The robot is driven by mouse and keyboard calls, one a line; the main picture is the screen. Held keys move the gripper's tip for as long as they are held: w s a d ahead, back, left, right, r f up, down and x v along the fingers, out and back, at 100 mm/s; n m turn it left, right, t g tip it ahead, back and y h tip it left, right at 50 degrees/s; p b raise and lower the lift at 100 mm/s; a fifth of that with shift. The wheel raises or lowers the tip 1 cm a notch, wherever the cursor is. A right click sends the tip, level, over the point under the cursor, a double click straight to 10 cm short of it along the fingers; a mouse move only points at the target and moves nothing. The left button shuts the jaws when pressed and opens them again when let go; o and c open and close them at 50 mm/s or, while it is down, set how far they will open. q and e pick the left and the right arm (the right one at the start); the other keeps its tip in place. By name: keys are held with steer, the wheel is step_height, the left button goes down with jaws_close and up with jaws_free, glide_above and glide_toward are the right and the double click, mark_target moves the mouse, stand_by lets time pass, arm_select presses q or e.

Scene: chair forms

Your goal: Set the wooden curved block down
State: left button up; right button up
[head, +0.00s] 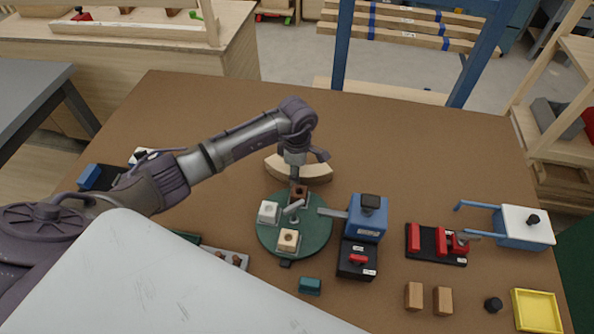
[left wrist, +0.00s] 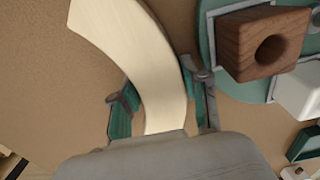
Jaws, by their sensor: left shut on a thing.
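The wooden curved block (head: 318,172) is a pale arc behind the green round turntable in the head view. In the left wrist view the curved block (left wrist: 135,55) runs between the two fingers of my left gripper (left wrist: 160,100), which is shut on it. In the head view my left gripper (head: 293,165) points down at the block, and its arm hides part of the block. Whether the block touches the table is hard to tell. My right gripper is not in view.
The green turntable (head: 310,245) carries a dark brown block (head: 299,191), a pale wood block (head: 288,239) and a white block (head: 269,211). A blue machine (head: 367,220) and a red clamp fixture (head: 437,243) stand to the right. The brown table (head: 420,140) is clear at the back right.

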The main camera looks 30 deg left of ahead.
arm_select(q)
steer(key=o, duration=1)
steer(key=shift+o, duration=0.2)
steer(key=shift+r, duration=0.1)
